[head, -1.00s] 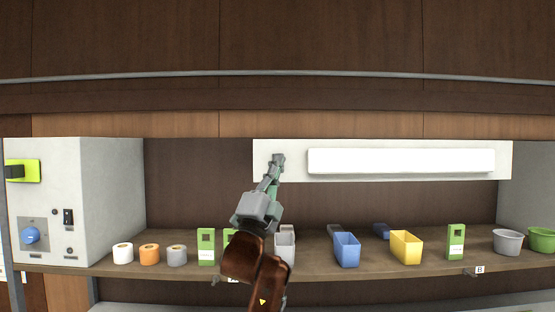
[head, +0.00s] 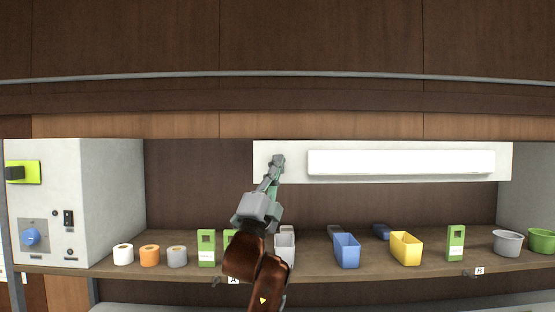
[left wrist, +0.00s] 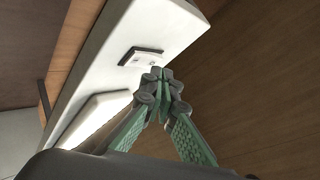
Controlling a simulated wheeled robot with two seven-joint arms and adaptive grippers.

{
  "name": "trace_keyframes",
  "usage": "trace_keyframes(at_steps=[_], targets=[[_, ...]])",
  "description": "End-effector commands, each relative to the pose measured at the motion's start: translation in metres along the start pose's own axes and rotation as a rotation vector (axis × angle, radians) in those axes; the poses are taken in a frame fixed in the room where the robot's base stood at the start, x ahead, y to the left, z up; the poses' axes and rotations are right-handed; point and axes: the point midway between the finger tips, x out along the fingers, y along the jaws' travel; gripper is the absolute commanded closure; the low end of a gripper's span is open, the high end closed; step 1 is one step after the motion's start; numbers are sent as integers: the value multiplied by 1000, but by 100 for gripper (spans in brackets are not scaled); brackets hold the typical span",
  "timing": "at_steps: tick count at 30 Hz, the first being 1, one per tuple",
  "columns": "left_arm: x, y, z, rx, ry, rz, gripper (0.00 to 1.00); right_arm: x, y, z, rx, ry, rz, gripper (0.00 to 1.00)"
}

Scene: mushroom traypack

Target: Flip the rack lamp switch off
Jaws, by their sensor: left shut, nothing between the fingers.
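The white rack lamp panel (head: 400,178) is fixed along the back above the shelf, with a bright lamp bar (head: 400,161) on its right part. The lamp switch (left wrist: 140,57) shows in the left wrist view as a small dark-framed plate with a light face on the panel. In the head view my gripper hides it. My left gripper (head: 278,160) is shut and empty, its fingertips in front of the panel's left end. In the left wrist view the fingertips (left wrist: 158,76) are just beside the switch; I cannot tell whether they touch it. My right gripper is not in view.
A grey control box (head: 110,200) with a blue knob (head: 30,236) stands at the left. The shelf (head: 320,262) below carries tape rolls (head: 149,255), green cartons (head: 456,243), a blue bin (head: 346,250), a yellow bin (head: 406,248) and a grey tub (head: 507,243).

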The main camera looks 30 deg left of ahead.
Motion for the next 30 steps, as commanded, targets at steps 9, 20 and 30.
trace_keyframes(at_steps=[9,20,30], targets=[[0,0,0,0,0,0,100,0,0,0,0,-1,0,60],[3,2,2,1,0,0,100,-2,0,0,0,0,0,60],[5,3,4,1,0,-1,100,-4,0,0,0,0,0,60]])
